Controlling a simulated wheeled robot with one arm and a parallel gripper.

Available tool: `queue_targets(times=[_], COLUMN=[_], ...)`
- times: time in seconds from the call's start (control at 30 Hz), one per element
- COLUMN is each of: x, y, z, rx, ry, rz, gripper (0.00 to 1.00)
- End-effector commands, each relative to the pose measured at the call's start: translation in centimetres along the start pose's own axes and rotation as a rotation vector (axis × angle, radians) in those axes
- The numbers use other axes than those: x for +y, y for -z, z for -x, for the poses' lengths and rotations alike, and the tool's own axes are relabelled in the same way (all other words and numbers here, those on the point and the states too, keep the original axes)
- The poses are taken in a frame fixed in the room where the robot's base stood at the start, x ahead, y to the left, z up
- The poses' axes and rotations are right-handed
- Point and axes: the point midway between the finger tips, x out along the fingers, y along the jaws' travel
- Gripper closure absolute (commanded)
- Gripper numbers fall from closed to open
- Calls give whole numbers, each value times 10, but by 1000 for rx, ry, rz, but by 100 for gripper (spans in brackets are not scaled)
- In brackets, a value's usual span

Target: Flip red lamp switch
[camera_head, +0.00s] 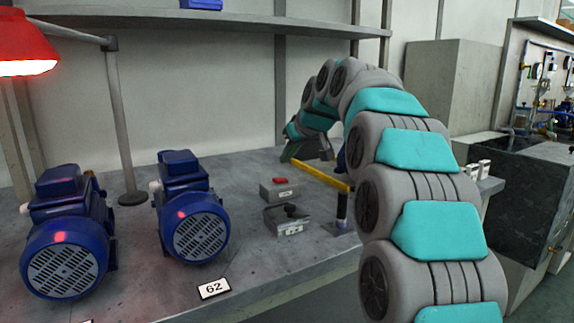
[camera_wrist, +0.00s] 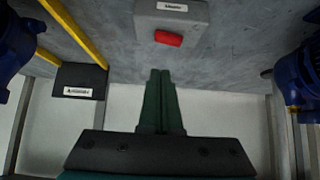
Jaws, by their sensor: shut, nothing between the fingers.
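The red lamp (camera_head: 25,45) hangs on a grey stand at the upper left and glows along its lower rim. A small grey box (camera_head: 279,192) with a red switch (camera_head: 280,181) on top stands on the bench. In the wrist view, the red switch (camera_wrist: 168,38) and its labelled grey box (camera_wrist: 168,15) are just beyond my fingertips. My gripper (camera_wrist: 161,73) is shut and empty, its dark green fingers side by side and apart from the switch. In the head view, my gripper (camera_head: 289,155) is behind the grey box, partly hard to make out.
A second grey box with a black knob (camera_head: 290,217) stands in front of the switch box. Blue motors (camera_head: 193,220) stand on the left. A label reading 62 (camera_head: 214,289) lies near the front edge.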

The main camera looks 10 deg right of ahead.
Motion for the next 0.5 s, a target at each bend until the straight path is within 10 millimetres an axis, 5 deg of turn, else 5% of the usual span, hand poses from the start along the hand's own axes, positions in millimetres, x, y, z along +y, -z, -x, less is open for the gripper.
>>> queue_targets(times=[0.2,0.5], x=[1,0], y=[2,2], z=[50,87], rx=[12,10], ry=[-3,-1], rz=[1,1], gripper=[100,100])
